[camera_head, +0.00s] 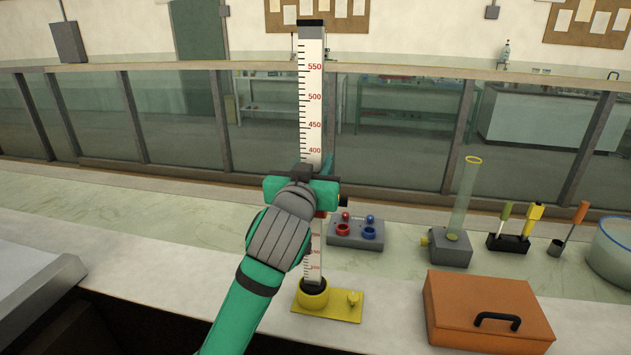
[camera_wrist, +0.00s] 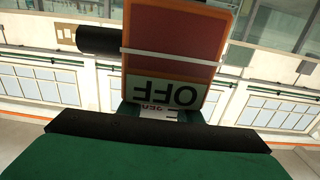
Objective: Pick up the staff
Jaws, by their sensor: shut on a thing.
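The staff (camera_head: 312,105) is a tall white measuring strip with black ticks, red numbers and a dark top cap. It stands upright in the head view, at the middle. My gripper (camera_head: 318,180) is shut on it around its middle, below the 400 mark, and hides that part. The staff's lower end meets a yellow round socket (camera_head: 313,298) on a yellow plate; I cannot tell whether it is seated or slightly raised.
To the right are a grey block with red and blue knobs (camera_head: 356,232), a clear cylinder in a grey base (camera_head: 450,250), a tool holder (camera_head: 508,243), an orange case (camera_head: 480,308) and a round glass tank (camera_head: 612,250). The glass flume wall (camera_head: 400,120) runs behind. The left counter is clear.

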